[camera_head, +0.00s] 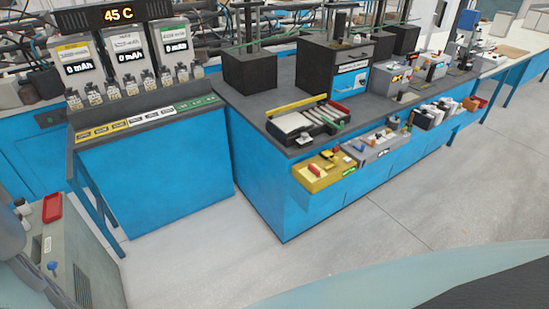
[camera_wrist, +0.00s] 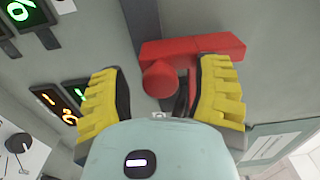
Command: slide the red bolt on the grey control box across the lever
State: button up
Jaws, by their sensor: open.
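In the wrist view the red bolt (camera_wrist: 205,47) is a red bar with a rounded red knob (camera_wrist: 160,80) on the grey face of the control box (camera_wrist: 270,85). My gripper (camera_wrist: 163,82) is open. Its two yellow-ribbed fingers stand on either side of the knob, with a gap to the left finger; whether the right finger touches the bolt cannot be told. A narrow dark part (camera_wrist: 181,100) shows between the knob and the right finger; I cannot tell whether it is the lever. In the head view my gripper does not show.
Lit green and orange displays (camera_wrist: 65,105) are at the left of the wrist view. In the head view a grey cabinet (camera_head: 100,250) with a red tray (camera_head: 52,207) stands at the lower left. A blue bench (camera_head: 160,160) runs behind. The floor (camera_head: 400,225) at right is clear.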

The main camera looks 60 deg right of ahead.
grip_shut()
dwell(0.5)
